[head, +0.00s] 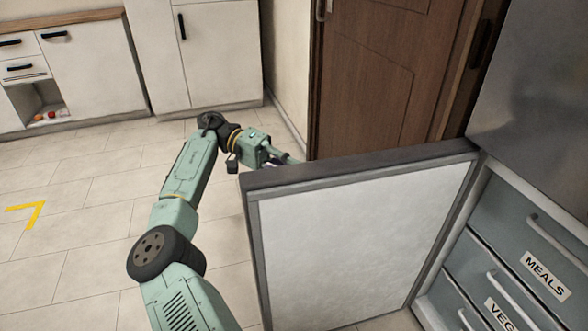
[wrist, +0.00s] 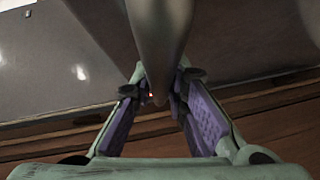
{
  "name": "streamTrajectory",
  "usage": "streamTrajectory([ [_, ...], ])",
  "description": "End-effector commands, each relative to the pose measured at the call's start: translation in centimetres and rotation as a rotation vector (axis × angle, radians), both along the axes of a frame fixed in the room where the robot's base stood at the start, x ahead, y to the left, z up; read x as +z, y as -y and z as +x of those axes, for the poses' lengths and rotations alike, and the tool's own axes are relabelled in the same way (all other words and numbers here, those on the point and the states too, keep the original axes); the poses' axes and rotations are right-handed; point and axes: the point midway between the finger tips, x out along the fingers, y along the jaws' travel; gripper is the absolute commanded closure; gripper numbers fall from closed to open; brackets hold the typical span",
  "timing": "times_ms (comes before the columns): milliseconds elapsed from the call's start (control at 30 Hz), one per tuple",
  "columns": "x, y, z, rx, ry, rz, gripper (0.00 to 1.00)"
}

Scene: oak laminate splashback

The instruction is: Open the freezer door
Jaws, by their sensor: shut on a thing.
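The freezer door (head: 355,245) stands wide open in the head view, its white inner panel facing me. Behind it on the right the freezer's drawers (head: 510,235) are exposed, with labels reading MEALS and VEG, the second cut off. My gripper (head: 285,159) reaches to the far, outer side of the door near its top free corner; the fingertips are hidden there. In the wrist view my gripper (wrist: 156,93) has its purple-padded fingers on either side of a grey bar handle (wrist: 160,40), shut on it.
A brown wooden door (head: 365,75) stands behind the freezer door. A grey upper door panel (head: 530,90) of the appliance is at the top right. White cabinets (head: 95,65) line the back left. The tiled floor (head: 75,240) on the left is clear, with a yellow corner mark.

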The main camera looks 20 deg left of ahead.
Motion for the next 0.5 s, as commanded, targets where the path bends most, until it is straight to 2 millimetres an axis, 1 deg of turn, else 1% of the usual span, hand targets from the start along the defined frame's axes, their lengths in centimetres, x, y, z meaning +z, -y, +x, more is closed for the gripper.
streamTrajectory([
  [33,0.0,0.3,0.07,-0.005,0.002,-0.002,1.0],
  [133,0.0,0.32,0.06,-0.006,0.002,-0.002,1.0],
  [167,0.01,0.32,0.06,-0.006,0.002,-0.002,0.85],
  [433,0.02,0.17,0.02,-0.003,0.0,-0.001,0.67],
  [500,0.02,0.15,0.0,-0.003,0.0,-0.001,0.65],
])
